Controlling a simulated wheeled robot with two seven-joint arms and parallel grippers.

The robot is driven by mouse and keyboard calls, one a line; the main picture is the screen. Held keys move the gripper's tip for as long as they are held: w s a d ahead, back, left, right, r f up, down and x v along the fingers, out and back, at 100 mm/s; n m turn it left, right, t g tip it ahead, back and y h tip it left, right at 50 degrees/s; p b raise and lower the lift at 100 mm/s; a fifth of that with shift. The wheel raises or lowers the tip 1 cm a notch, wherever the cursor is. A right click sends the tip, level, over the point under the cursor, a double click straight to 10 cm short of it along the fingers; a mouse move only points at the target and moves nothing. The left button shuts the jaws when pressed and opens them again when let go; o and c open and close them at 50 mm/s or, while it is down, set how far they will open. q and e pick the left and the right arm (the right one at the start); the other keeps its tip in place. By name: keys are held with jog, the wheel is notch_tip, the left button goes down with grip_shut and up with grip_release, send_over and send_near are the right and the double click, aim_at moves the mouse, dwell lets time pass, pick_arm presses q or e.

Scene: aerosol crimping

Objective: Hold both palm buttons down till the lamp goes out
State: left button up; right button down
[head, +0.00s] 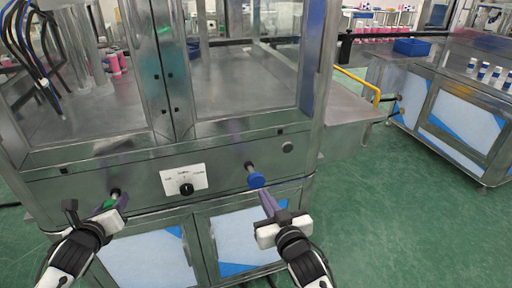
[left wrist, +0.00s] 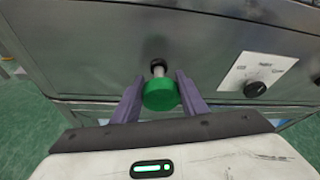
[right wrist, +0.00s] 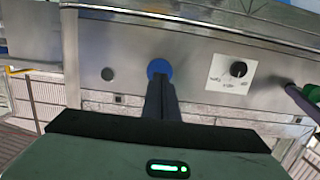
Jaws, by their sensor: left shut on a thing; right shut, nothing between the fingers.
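The green palm button (left wrist: 160,96) sticks out on a stem from the machine's front panel. My left gripper (left wrist: 161,78) has its purple fingers on either side of the button and is shut on it. In the head view the green button (head: 109,204) is partly hidden by those fingers. The blue palm button (head: 256,181) stands out on its stem further right. My right gripper (head: 266,197) is shut and empty, its tips at the blue button's face; I cannot tell whether they press it. The right wrist view shows the blue button (right wrist: 158,66) above the fingertips. I cannot make out a lit lamp.
A white plate with a black selector knob (head: 186,189) sits between the buttons. A grey round fitting (head: 288,147) is on the panel to the right. Glazed doors stand above the panel. Green floor (head: 365,200) lies open on the right, before a steel bench (head: 455,95).

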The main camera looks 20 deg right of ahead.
pick_arm(q)
jog(key=shift+w+r, duration=0.15)
jog(key=shift+r, duration=0.1)
jog(key=o, duration=1.1)
jog(key=shift+f, duration=0.25)
pick_arm(e)
jog(key=s, duration=0.6)
jog(key=shift+r, duration=0.35)
pick_arm(q)
jog(key=v, duration=1.2)
